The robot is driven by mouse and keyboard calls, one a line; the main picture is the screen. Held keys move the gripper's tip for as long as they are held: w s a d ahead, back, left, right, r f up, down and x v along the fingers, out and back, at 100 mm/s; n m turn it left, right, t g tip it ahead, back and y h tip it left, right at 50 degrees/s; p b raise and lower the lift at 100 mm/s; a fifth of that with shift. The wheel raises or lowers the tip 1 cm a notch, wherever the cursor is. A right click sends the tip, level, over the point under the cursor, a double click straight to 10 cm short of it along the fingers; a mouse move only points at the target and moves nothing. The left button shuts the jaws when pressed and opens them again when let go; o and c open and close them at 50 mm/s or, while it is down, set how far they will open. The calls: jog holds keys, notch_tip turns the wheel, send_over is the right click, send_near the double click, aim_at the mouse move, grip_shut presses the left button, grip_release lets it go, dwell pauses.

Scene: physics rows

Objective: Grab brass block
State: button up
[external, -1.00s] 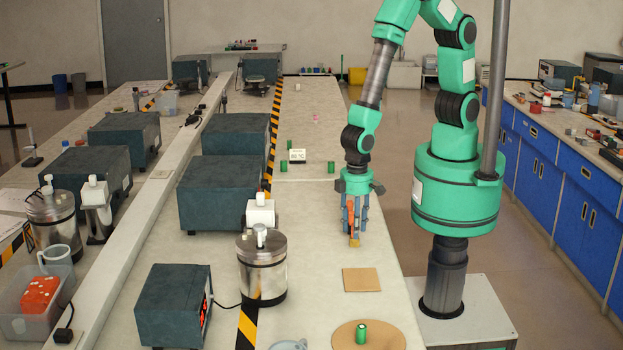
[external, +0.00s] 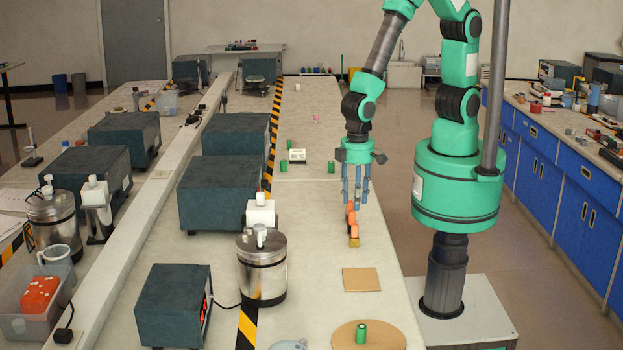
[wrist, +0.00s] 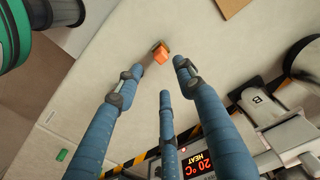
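A small brass block (external: 354,242) sits on the pale bench top, at the near end of some orange pieces (external: 351,218). In the wrist view the brass block (wrist: 158,46) shows partly behind an orange piece (wrist: 161,57); the two look close together, and I cannot tell if they touch. My gripper (external: 356,198) has three blue fingers pointing down. It is a little above and behind the brass block. In the wrist view my gripper (wrist: 158,78) has its fingers spread with nothing between the tips.
A square brown board (external: 361,280) lies nearer the camera. A steel pot (external: 262,280) stands to the left.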

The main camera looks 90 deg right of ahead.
notch_tip(320, 180, up, 4)
send_over(355, 224)
jog(key=shift+d+r, duration=0.1)
jog(key=shift+b, duration=1.25)
jog(key=shift+r+b, duration=0.15)
jog(key=shift+b, duration=0.25)
jog(key=shift+d, duration=0.1)
jog(key=shift+f+b, duration=0.85)
jog(key=shift+f, duration=3.45)
jog(key=shift+a+f+b, duration=0.15)
jog(key=shift+f+b, duration=0.25)
jog(key=shift+f, duration=0.95)
jog(key=shift+a+f+b, duration=0.1)
jog(key=shift+f+b, duration=0.25)
jog(key=shift+f, duration=0.95)
jog(key=shift+c, duration=0.5)
